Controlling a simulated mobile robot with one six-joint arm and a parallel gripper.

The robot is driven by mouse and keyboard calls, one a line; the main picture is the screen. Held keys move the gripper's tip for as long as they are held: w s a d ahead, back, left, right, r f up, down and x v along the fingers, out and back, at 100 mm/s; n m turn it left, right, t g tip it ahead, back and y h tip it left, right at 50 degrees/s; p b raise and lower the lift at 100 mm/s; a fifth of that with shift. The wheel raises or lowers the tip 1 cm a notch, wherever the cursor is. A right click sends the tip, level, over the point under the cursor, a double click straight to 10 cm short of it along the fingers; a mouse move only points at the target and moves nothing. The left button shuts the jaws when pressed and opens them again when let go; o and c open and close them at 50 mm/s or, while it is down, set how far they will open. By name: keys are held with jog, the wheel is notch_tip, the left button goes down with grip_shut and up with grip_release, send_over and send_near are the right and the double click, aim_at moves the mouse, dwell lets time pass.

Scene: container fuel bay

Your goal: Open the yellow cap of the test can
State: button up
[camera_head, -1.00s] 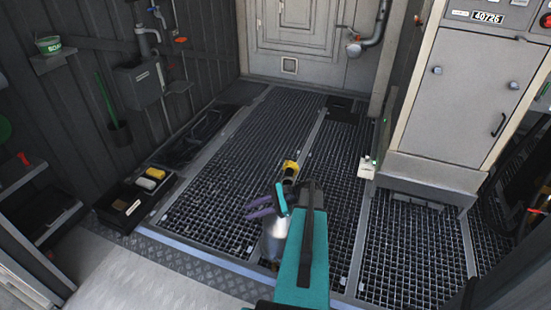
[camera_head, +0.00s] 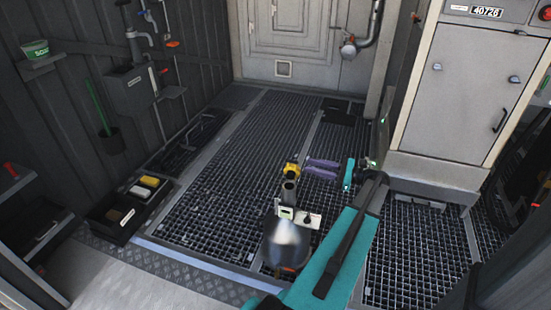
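The test can (camera_head: 287,245) is a shiny metal can standing at the bottom middle of the head view. A dark neck (camera_head: 289,188) rises from it. The yellow cap (camera_head: 292,169) shows at the far end of the neck; it looks set back from the neck's top, but I cannot tell for sure how far it is open. My gripper (camera_head: 305,166) has two purple fingers just right of the cap, pointing left, with a narrow gap between them. They look empty. I cannot tell whether a fingertip touches the cap. My teal arm hides the floor right of the can.
A black tray (camera_head: 120,215) with yellow and white blocks lies at the left. A grey cabinet (camera_head: 450,100) stands at the right. The grating (camera_head: 235,165) left of the can is clear.

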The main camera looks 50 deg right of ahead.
aim_at(292, 169)
jog(key=shift+w, duration=0.15)
jog(key=shift+w, duration=0.1)
jog(key=b+x, duration=0.1)
jog(key=x, duration=1.2)
jog(key=shift+w+b, duration=0.25)
jog(key=shift+b, duration=0.15)
jog(key=shift+a, duration=0.1)
grip_shut()
dwell(1.3)
